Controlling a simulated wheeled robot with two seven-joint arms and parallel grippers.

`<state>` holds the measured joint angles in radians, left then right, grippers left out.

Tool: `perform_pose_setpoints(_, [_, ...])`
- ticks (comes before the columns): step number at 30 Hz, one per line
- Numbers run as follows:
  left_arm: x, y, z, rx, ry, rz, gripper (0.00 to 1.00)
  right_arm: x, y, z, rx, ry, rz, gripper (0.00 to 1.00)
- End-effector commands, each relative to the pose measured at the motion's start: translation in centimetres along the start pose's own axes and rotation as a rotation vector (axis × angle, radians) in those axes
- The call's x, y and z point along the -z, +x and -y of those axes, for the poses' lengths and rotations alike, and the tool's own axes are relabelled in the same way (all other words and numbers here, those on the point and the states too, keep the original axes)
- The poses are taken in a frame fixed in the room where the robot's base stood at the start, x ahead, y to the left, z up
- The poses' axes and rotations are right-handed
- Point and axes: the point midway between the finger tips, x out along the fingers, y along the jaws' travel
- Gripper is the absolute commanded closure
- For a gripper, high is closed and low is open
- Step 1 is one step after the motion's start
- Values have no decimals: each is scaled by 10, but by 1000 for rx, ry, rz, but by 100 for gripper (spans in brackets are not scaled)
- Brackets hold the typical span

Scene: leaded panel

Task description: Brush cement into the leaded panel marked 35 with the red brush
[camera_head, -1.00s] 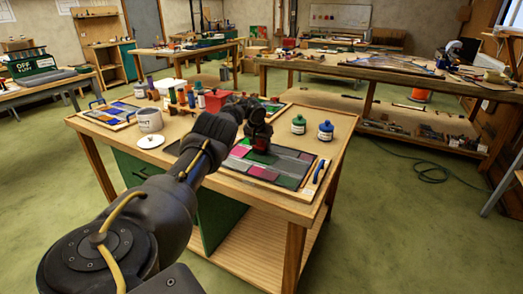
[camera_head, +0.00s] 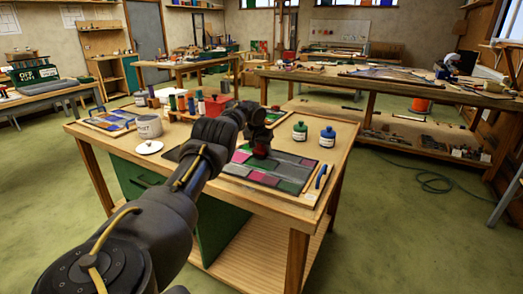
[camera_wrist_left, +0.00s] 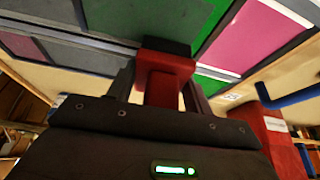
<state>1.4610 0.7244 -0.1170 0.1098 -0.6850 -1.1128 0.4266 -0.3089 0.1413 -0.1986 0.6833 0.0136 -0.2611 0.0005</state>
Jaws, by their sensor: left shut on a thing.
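My left gripper (camera_head: 258,136) is shut on the red brush (camera_head: 262,150), over the far middle part of a leaded panel (camera_head: 292,173) on the near bench. The panel has grey, green and magenta panes between lead lines. In the left wrist view the red brush (camera_wrist_left: 165,78) stands between the fingers, with its dark end against or very close to the panel (camera_wrist_left: 120,20); contact is unclear. A small pale tag (camera_wrist_left: 232,97) shows beside the panel, its mark hard to read. My right gripper is not in view.
A green jar (camera_head: 300,131) and a blue jar (camera_head: 327,136) stand behind the panel. A blue-handled tool (camera_head: 321,177) lies at its right. A pale pot (camera_head: 149,126), a white lid (camera_head: 149,147), a red box (camera_head: 217,105) and another panel (camera_head: 108,120) are left.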

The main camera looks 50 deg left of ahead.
Motion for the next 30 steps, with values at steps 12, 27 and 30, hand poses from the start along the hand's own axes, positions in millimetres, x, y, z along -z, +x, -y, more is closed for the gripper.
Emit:
perform_pose_setpoints(12, [1,3,32,3,-1,-2,71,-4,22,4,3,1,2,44])
perform_pose_setpoints(27, [1,0,56,0,0,2,71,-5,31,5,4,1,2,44])
perform_pose_setpoints(30, [1,0,56,0,0,2,71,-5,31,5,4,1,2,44])
